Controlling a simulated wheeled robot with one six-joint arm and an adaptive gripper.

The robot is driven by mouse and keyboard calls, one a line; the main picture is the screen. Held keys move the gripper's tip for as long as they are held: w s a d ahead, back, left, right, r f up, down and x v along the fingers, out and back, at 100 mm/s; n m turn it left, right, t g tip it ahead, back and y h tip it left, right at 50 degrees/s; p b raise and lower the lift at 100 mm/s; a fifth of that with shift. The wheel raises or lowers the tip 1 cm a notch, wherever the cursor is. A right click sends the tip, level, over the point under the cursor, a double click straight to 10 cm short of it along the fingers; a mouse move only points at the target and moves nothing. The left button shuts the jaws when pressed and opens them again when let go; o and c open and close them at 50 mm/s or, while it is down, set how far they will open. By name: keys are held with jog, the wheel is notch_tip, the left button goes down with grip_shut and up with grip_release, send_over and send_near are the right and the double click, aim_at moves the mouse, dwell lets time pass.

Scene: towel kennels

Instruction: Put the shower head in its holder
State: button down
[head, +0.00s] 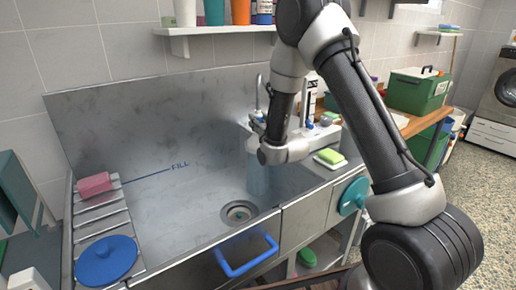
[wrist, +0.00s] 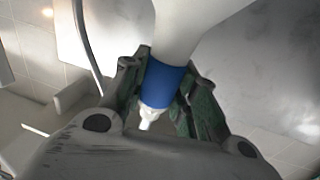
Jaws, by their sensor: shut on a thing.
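In the wrist view my gripper (wrist: 166,80) is shut on the blue band of the white shower head (wrist: 190,25). The wide white part extends beyond the fingers to the top of the view, and a narrow white end shows below the band. In the head view my wrist is above the right part of the steel basin, by its back ledge. My fingers and the shower head cannot be made out there. I cannot tell the holder for certain; a pale fitting with blue parts (head: 258,119) is on the ledge beside my wrist.
A pale blue translucent column (head: 258,172) stands below my wrist, near the drain (head: 239,212). A pink sponge (head: 95,185) and a blue disc (head: 106,260) lie on the left drainboard. The basin's middle is clear.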

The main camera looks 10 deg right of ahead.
jog(key=c, duration=1)
grip_release()
jog(key=shift+c, duration=0.2)
jog(key=v, duration=1.2)
